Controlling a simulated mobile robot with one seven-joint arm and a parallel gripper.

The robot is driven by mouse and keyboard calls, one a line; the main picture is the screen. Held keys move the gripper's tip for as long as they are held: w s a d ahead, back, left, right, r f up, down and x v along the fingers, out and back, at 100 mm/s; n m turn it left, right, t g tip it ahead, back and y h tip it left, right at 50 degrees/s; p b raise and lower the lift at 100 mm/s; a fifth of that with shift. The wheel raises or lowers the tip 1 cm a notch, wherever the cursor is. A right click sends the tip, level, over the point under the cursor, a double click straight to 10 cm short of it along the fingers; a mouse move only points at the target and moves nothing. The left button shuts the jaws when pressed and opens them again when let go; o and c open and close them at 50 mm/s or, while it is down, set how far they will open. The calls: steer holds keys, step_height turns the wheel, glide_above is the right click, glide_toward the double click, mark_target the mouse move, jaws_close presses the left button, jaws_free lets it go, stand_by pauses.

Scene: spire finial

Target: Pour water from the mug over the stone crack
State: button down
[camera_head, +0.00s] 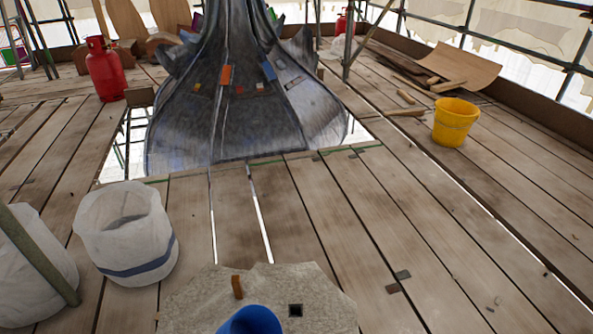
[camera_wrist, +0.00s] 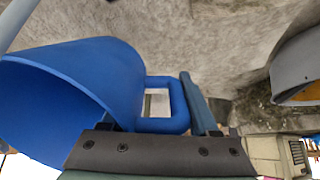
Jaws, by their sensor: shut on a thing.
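The blue mug (camera_wrist: 90,85) fills the left of the wrist view, with its squarish handle on its right side. My gripper (camera_wrist: 158,105) is shut on the handle. One finger shows right of the handle; the other is mostly hidden. In the head view the mug (camera_head: 250,321) shows at the bottom edge, cut off, in front of the pale stone block (camera_head: 320,290). The stone also fills the background of the wrist view (camera_wrist: 215,45). I cannot make out the crack, any water, or how far the mug is tilted.
A brown piece (camera_head: 237,287) and a dark square (camera_head: 295,310) are on the stone. A grey round object (camera_wrist: 297,68) is right of my gripper. White sacks (camera_head: 125,235) stand left, a yellow bucket (camera_head: 455,122) right. The planks (camera_head: 400,220) right of the stone are mostly clear.

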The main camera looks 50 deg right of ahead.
steer(key=shift+s+d+b, duration=0.1)
steer(key=shift+b, duration=0.25)
stand_by(0.6)
steer(key=shift+r+p, duration=0.3)
steer(key=shift+p, duration=0.2)
steer(key=shift+w+a+r+g+p, duration=0.4)
steer(key=shift+w+r+p, duration=0.15)
steer(key=shift+p, duration=0.7)
steer(key=shift+w+a+f+g+h, duration=0.1)
steer(key=shift+w+f+g+h, duration=0.1)
steer(key=shift+f+g+h, duration=0.3)
steer(key=shift+w+a+f+g+h, duration=0.1)
steer(key=shift+w+f+g+h, duration=0.1)
steer(key=shift+f+g, duration=0.45)
steer(key=shift+s+d+f, duration=0.1)
steer(key=shift+f, duration=0.15)
steer(key=shift+w+a+f+g+h, duration=0.2)
steer(key=shift+w+f+g+h, duration=0.25)
steer(key=shift+f+g, duration=0.2)
steer(key=shift+r+g+h, duration=0.1)
steer(key=shift+g+h, duration=0.25)
steer(key=shift+g, duration=0.15)
steer(key=shift+w+a+r+g+h, duration=0.1)
steer(key=shift+w+g+h, duration=0.05)
steer(key=shift+g+h, duration=0.2)
